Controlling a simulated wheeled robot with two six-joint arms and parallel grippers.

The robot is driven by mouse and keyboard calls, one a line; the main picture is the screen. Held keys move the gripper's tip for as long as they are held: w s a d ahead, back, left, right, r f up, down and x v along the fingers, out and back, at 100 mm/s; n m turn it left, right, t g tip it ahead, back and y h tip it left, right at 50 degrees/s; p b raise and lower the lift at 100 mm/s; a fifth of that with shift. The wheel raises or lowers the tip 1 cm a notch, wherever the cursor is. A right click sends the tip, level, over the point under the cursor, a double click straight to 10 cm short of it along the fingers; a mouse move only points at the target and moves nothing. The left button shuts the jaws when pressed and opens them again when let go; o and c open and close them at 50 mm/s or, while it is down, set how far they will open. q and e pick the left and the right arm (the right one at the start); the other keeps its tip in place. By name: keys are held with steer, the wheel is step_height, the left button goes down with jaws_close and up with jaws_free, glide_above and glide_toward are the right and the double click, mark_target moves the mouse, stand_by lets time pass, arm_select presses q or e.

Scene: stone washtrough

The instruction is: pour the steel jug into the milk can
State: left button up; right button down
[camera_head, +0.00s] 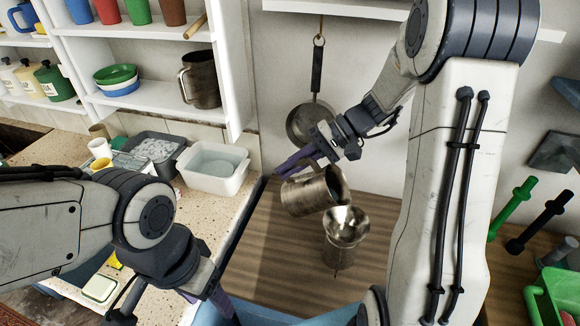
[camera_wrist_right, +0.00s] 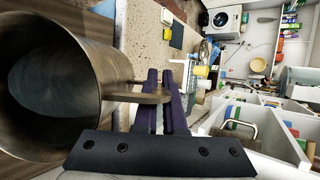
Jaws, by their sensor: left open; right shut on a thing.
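The steel jug (camera_head: 305,196) is tilted on its side in the head view, its open mouth facing right, above and slightly left of the milk can. The milk can (camera_head: 342,254) is metal with a flared mouth and stands upright on the wooden surface. My right gripper (camera_head: 297,162) is shut on the jug's handle. In the right wrist view the gripper (camera_wrist_right: 168,90) has its purple fingers on the handle, and the jug (camera_wrist_right: 95,75) shows a dark grey-blue interior. No falling stream is visible. My left gripper (camera_head: 212,305) is open and empty at the bottom, partly cut off.
A similar metal jug (camera_head: 203,80) stands on the white shelf. A white basin (camera_head: 212,168) and a grey tub (camera_head: 148,152) sit on the speckled counter. A pan (camera_head: 308,122) hangs on the wall behind the jug. The wooden surface (camera_head: 285,262) left of the can is clear.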

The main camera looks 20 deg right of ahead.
steer(key=shift+d+b, duration=0.1)
steer(key=shift+b, duration=0.2)
steer(key=shift+s+d+y+b, duration=0.15)
steer(key=shift+y+b, duration=0.15)
steer(key=shift+s+d+r, duration=0.1)
steer(key=shift+d+r, duration=0.05)
stand_by(0.3)
steer(key=shift+d+b, duration=0.1)
steer(key=shift+b, duration=0.4)
stand_by(0.8)
steer(key=shift+s+d+t+y+b, duration=0.2)
steer(key=shift+t+y+b, duration=0.2)
steer(key=shift+y+b, duration=0.1)
steer(key=shift+d+r+n, duration=0.1)
steer(key=shift+r+n, duration=0.05)
steer(key=shift+n, duration=0.15)
steer(key=shift+s+d, duration=0.1)
steer(key=shift+s, duration=0.05)
stand_by(0.6)
